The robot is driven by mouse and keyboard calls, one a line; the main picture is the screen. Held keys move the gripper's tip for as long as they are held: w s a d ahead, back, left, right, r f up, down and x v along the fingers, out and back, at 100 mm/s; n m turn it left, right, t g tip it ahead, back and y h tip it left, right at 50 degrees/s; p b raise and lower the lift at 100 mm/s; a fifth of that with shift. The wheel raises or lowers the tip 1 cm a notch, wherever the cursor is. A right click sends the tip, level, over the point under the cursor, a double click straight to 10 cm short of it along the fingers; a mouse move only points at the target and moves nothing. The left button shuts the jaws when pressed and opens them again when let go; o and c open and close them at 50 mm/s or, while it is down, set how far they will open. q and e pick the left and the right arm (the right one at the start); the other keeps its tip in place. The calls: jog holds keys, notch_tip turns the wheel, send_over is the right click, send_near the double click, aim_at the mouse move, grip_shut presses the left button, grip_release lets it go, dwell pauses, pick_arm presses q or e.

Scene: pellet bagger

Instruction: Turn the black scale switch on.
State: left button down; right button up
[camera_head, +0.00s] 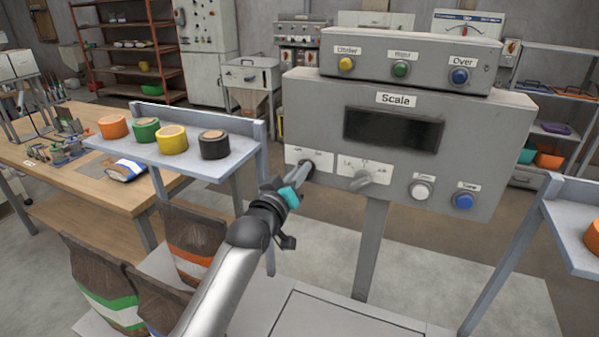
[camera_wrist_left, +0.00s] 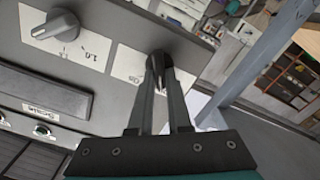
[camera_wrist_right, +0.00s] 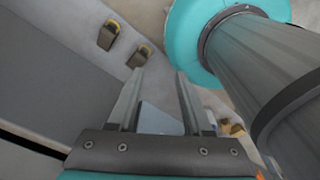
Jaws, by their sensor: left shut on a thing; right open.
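The grey scale box (camera_head: 290,118) carries a dark display (camera_head: 392,129) under the "Scale" label. The black scale switch sits on the white on/off plate (camera_head: 296,155) at the box's lower left. It is mostly hidden by my left gripper (camera_head: 305,173). In the left wrist view, the left gripper (camera_wrist_left: 160,75) is shut on the dark switch (camera_wrist_left: 159,58) at the plate (camera_wrist_left: 128,65). I cannot tell which way the switch is turned. My right gripper (camera_wrist_right: 156,78) is open and empty in the right wrist view.
A grey range dial (camera_head: 362,178) is right of the switch, then a white button (camera_head: 420,190) and a blue button (camera_head: 463,201). A shelf (camera_head: 190,161) with several tape rolls stands to the left. Bags (camera_head: 104,285) stand below, near my left arm.

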pick_arm(q)
jog(key=m+p, duration=0.1)
jog(key=m, duration=0.3)
jog(key=m+p, duration=0.1)
jog(key=m, duration=0.3)
jog(key=m+p, duration=0.1)
jog(key=m, duration=0.2)
jog(key=shift+s+d+m+p, duration=0.15)
jog(key=shift+d+m+p, duration=0.2)
jog(key=shift+m+p, duration=0.05)
dwell(0.5)
jog(key=c, duration=0.9)
grip_release()
jog(key=shift+o, duration=0.2)
jog(key=shift+s, duration=0.15)
